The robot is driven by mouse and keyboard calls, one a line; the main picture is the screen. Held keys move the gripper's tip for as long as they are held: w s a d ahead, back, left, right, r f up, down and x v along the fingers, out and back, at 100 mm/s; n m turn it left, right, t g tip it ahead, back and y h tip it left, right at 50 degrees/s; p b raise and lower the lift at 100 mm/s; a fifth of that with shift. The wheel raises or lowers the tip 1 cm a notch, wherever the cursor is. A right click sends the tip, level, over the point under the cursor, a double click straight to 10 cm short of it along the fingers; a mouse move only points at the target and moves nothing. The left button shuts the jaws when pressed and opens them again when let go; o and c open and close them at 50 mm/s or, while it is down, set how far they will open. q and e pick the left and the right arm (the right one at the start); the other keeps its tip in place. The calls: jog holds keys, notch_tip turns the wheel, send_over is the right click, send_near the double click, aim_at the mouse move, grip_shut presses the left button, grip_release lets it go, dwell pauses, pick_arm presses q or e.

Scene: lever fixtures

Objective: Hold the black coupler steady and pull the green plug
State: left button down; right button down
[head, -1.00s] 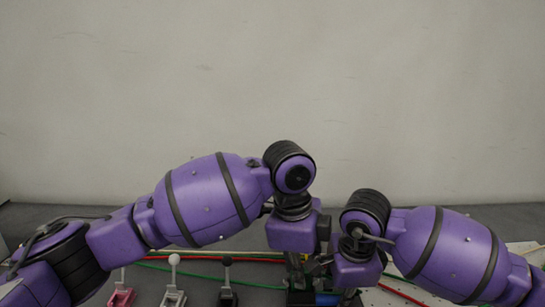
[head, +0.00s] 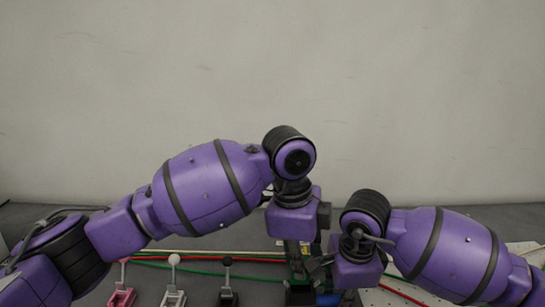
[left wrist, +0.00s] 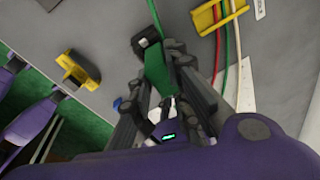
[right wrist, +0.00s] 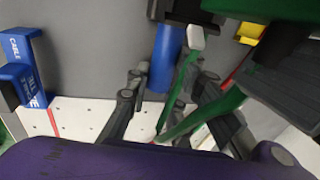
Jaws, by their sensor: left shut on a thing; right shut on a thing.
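My left gripper (left wrist: 158,66) is shut on the green plug (left wrist: 156,82), which shows between its fingers in the left wrist view. The plug also fills the top right of the right wrist view (right wrist: 262,8). The black coupler (right wrist: 185,10) is at the top of the right wrist view, with a blue cylinder (right wrist: 166,58) extending from it. A black block, likely this coupler, shows just beyond the plug in the left wrist view (left wrist: 147,42). I cannot tell whether plug and coupler touch. My right gripper (right wrist: 170,82) is shut around the blue cylinder; contact is unclear.
Pink (head: 121,297), white (head: 173,296) and black (head: 227,297) levers stand at the front left. Red and green cables cross behind them. A yellow bracket (left wrist: 222,15) and a yellow fixture (left wrist: 76,72) show in the left wrist view. A blue labelled holder (right wrist: 22,72) is left of my right gripper.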

pick_arm(q)
jog(key=shift+r, duration=0.9)
pick_arm(e)
jog(key=shift+f, duration=0.1)
jog(key=shift+a, duration=0.1)
pick_arm(q)
jog(key=shift+r, duration=1)
pick_arm(e)
jog(key=c, duration=1.5)
grip_release()
